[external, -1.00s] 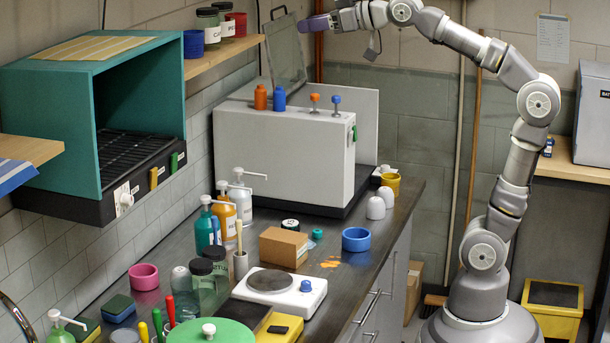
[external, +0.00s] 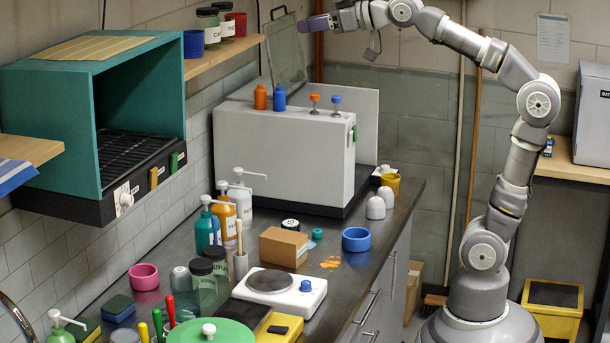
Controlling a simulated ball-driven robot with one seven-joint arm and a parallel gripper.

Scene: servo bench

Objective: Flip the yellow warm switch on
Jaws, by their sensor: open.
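A yellow switch (external: 154,178) sits on the front of the black base (external: 90,200) under the teal cabinet (external: 45,120) at the left. A green switch (external: 174,162) is to its right and a white knob (external: 124,198) to its left. Whether the yellow switch is up or down is too small to tell. My gripper (external: 308,24), with purple fingers, is high at the back, beside the raised clear lid of the big grey box. It is open, with nothing seen in it, and is far from the switch.
The big grey box (external: 280,150) stands at the back of the dark bench with bottles and knobs on top. Pump bottles, jars, a cardboard box (external: 283,247) and a white hot plate (external: 295,300) crowd the bench. A shelf (external: 225,55) with cups juts out right of the cabinet.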

